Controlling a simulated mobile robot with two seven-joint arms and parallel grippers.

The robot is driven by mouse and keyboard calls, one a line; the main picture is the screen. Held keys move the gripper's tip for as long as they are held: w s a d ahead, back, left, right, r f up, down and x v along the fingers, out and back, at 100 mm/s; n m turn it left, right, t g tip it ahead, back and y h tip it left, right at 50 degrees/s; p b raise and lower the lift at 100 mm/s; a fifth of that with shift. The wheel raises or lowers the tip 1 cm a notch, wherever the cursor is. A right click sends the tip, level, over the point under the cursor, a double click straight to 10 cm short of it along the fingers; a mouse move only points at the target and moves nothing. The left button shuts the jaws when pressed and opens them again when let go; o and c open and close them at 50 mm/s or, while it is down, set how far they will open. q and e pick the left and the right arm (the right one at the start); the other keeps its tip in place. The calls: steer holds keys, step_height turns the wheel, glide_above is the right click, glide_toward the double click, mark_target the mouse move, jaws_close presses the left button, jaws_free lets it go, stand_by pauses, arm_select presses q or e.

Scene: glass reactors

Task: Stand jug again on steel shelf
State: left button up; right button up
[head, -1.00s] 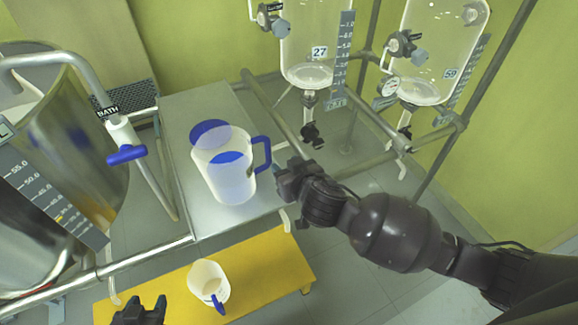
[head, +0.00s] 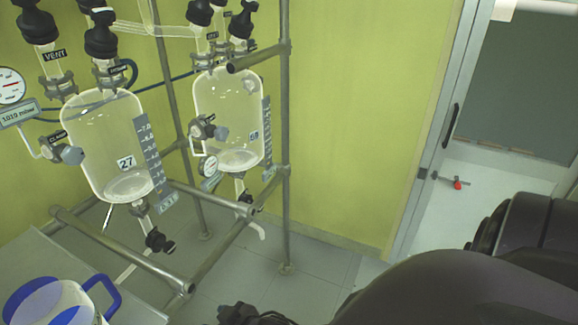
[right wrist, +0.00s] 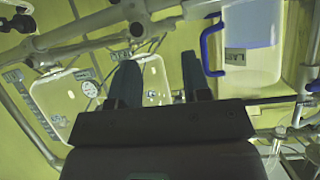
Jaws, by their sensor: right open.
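The jug (head: 55,305), clear with a blue handle, is at the bottom left of the head view, cut off by the edge. It appears upright on the grey steel shelf (head: 40,262). In the right wrist view the jug (right wrist: 250,62) is at the upper right, with its blue handle toward the fingers. My right gripper (right wrist: 160,65) is open and empty, its two fingers beside the handle and apart from it in the picture. In the head view only a dark part of it shows at the bottom edge. My left gripper is out of view.
Glass reactor 27 (head: 105,145) and a second reactor (head: 228,115) hang in a pipe frame (head: 285,150) beyond the shelf. Their outlet valves hang low near the jug's side. A door (head: 445,130) stands at the right. Grey floor (head: 325,270) is clear between.

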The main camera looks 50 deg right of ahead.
steer(key=s+d+f+m+h, duration=0.1)
steer(key=s+d+f+h, duration=0.2)
steer(key=s+d, duration=0.8)
step_height(320, 180, down, 2)
steer(key=shift+s, duration=0.25)
